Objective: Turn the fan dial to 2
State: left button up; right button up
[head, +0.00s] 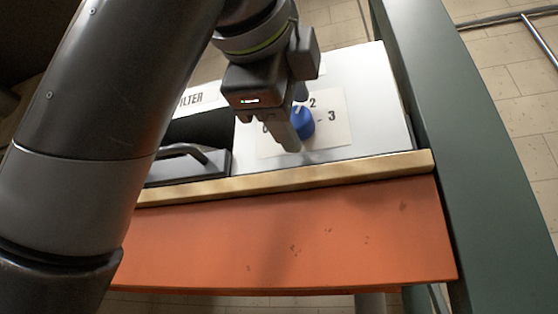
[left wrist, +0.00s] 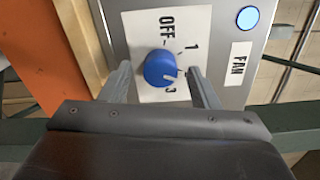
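The blue fan dial (head: 302,122) sits on a white label plate (head: 335,135) marked 2 and 3, its other marks partly covered. In the left wrist view the round dial (left wrist: 158,68) has a white pointer line directed right and slightly down, between the visible 1 and 3. The 2 is hidden there, apparently behind the right finger. My left gripper (head: 297,122) is over the dial. In the left wrist view its fingers (left wrist: 160,72) are open on either side of the dial, with a visible gap on each side. My right gripper is not in view.
A FAN label (left wrist: 237,64) and a round pale-blue light or button (left wrist: 248,18) are on the grey panel. A black handle (head: 185,152) and a FILTER label (head: 195,98) lie left of the dial. A wooden strip (head: 380,166) and orange panel (head: 350,230) run along the front; a green post (head: 430,80) stands right.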

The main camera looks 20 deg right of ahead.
pick_arm(q)
jog(key=shift+s+a+f+b, duration=0.1)
jog(key=shift+s+a+b, duration=0.25)
jog(key=shift+s+b, duration=0.1)
jog(key=b+v, duration=0.5)
jog(key=v, duration=1.1)
jog(key=shift+s, duration=0.1)
